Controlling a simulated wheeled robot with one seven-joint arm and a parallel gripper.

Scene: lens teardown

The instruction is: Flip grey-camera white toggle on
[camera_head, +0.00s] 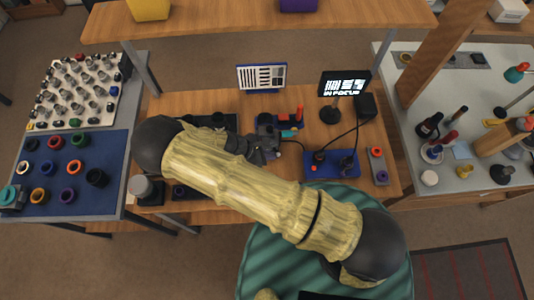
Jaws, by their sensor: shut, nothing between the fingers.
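My gripper (264,155) is at the middle of the wooden bench, dark and small in the head view, with its fingers shut and empty. It is just in front of a dark blue-grey device (267,125), which may be the grey camera. The fingers look close to it; I cannot tell whether they touch. I cannot make out a white toggle or its position; it is too small or hidden. My yellow arm crosses the front of the bench and hides part of it.
A lit "IN FOCUS" display (345,84) and a blue control box (332,164) with cables stand right of the gripper. A white chart board (262,77) stands behind. A blue mat (60,190) with several rings lies left, and a cluttered grey table (465,180) stands right.

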